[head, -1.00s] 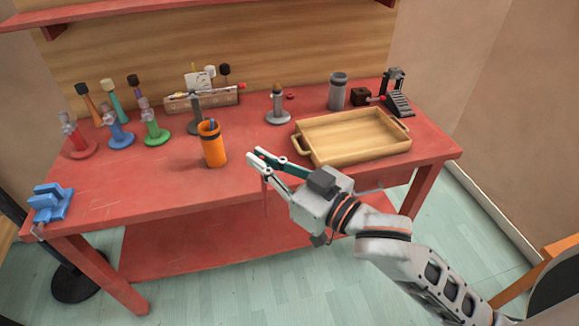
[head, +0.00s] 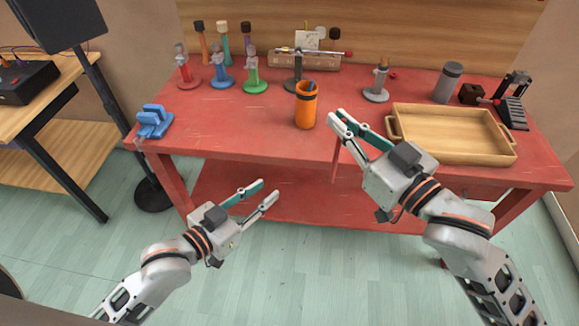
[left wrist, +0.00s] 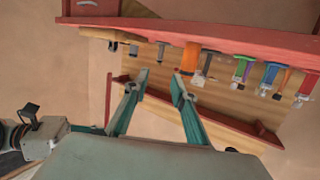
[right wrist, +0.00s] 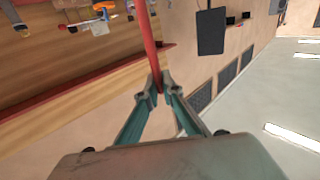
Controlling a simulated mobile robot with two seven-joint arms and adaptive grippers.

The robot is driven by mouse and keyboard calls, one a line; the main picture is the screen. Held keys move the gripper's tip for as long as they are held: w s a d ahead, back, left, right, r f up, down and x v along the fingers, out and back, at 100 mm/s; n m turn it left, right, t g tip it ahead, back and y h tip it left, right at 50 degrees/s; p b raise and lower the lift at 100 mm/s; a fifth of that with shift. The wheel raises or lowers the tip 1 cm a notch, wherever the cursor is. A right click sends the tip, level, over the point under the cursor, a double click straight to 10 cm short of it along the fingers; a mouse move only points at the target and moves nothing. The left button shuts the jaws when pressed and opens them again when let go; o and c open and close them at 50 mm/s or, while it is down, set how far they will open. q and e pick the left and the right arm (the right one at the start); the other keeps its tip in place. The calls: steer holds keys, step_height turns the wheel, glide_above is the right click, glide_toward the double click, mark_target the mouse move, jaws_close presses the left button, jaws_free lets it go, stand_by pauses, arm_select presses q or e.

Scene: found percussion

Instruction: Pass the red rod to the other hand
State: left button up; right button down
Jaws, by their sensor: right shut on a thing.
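The red rod (right wrist: 148,40) is held between the fingertips of my right gripper (right wrist: 157,93) in the right wrist view. In the head view, the rod (head: 336,160) hangs thin and upright below my right gripper (head: 339,117), near the table's front edge and hard to tell from the red table. My left gripper (head: 267,191) is open and empty, lower and to the left, in front of the table. Its spread fingers also show in the left wrist view (left wrist: 156,84), with nothing between them.
The red table (head: 230,125) holds an orange cup (head: 306,108), a wooden tray (head: 450,150), a blue holder (head: 155,121) and several coloured stands at the back. A grey cylinder (head: 447,82) stands behind the tray. Open floor lies before the table.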

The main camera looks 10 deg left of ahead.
arm_select(q)
steer(key=d+r+m+h, duration=0.2)
steer(key=d+r+h, duration=0.15)
steer(key=r, duration=0.45)
steer(key=m+g+h, duration=0.2)
glide_toward(338, 147)
steer(key=x, duration=1)
steer(key=shift+w+d, duration=0.25)
jaws_close()
arm_select(e)
steer(key=c, duration=2.1)
jaws_free()
steer(key=shift+c, duration=0.2)
